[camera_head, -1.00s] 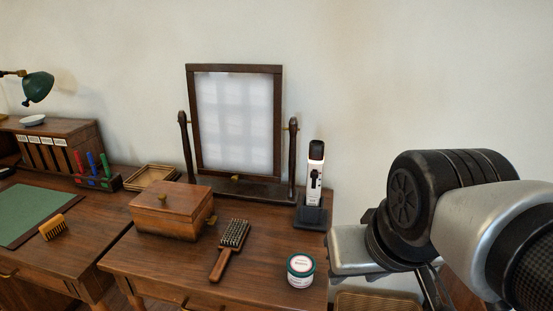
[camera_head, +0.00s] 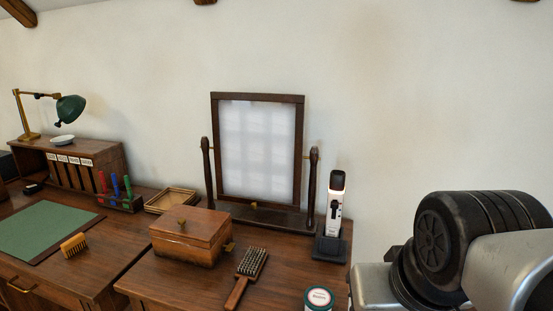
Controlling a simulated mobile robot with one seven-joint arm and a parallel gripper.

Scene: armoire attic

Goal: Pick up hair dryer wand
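The hair dryer wand (camera_head: 335,208) is white with a dark top and dark markings. It stands upright in a dark base (camera_head: 330,247) at the back right of the wooden dressing table (camera_head: 195,285), just right of the mirror. My arm fills the right side of the view, to the right of the wand and apart from it. The fingers of my gripper are not visible, being out of the frame or hidden behind the arm.
A framed mirror (camera_head: 260,150) stands left of the wand. A wooden box (camera_head: 190,240), a hairbrush (camera_head: 248,275) and a jar (camera_head: 318,298) are on the table. A desk with a green mat (camera_head: 45,230), a lamp (camera_head: 70,108) and an organizer is at left.

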